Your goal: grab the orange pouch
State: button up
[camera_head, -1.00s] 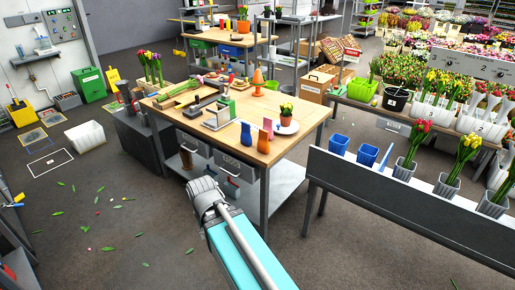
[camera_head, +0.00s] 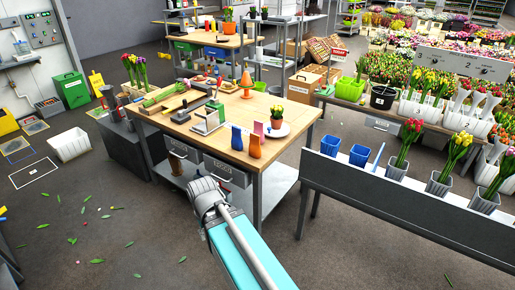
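The orange pouch (camera_head: 255,146) stands upright near the front right edge of the wooden-topped workbench (camera_head: 285,158). A blue pouch (camera_head: 237,138) stands just left of it, and a pink one (camera_head: 259,129) shows behind it. My arm, with a teal link and a grey joint, reaches up from the bottom of the picture, in front of the bench and apart from the pouches. My gripper's fingers do not show.
A potted flower (camera_head: 277,114) on a white plate stands right of the pouches. A grey bench (camera_head: 390,195) with blue cups and tulip pots stands right.

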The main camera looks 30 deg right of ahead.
aim_at(254, 147)
jog(key=i, duration=0.85)
jog(key=u, duration=0.05)
